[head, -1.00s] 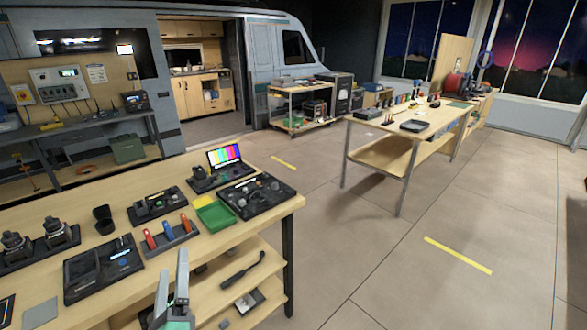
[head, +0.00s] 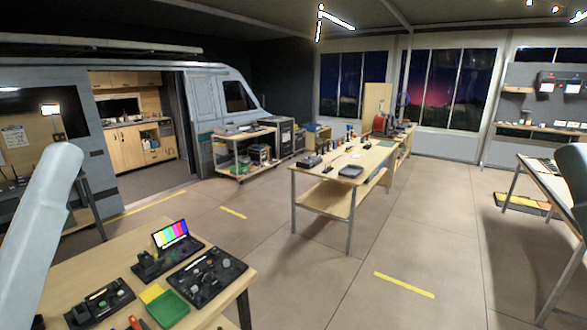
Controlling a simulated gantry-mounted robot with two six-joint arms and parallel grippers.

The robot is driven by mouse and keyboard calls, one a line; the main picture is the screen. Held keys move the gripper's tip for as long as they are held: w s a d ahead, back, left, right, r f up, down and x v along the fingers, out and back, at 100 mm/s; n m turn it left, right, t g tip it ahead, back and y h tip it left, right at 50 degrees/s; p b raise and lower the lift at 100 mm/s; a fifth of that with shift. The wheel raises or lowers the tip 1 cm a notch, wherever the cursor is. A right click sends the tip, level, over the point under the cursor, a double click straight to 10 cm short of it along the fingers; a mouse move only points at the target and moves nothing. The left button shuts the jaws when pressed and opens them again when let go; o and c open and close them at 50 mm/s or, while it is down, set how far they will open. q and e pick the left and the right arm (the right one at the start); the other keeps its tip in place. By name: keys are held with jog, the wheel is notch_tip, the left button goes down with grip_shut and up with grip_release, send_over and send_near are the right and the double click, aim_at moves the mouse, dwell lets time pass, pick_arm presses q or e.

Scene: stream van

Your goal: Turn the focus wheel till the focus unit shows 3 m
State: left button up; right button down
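Several black control units stand on the wooden bench at the lower left of the head view. One is a low unit with a small lit strip and a round knob (head: 100,305). Beside it is a unit with a colour-bar screen (head: 171,235), and to the right a black panel with several knobs (head: 207,275). I cannot tell which is the focus unit, and no distance reading is legible. Neither gripper shows; only a pale link of my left arm at the left edge and part of my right arm at the right edge are in view.
A green tray (head: 169,309) and a yellow pad (head: 152,293) lie between the units. A second wooden table (head: 340,170) stands across the floor, with another table (head: 552,190) at the right.

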pick_arm(q)
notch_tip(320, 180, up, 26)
jog(key=p, duration=2.2)
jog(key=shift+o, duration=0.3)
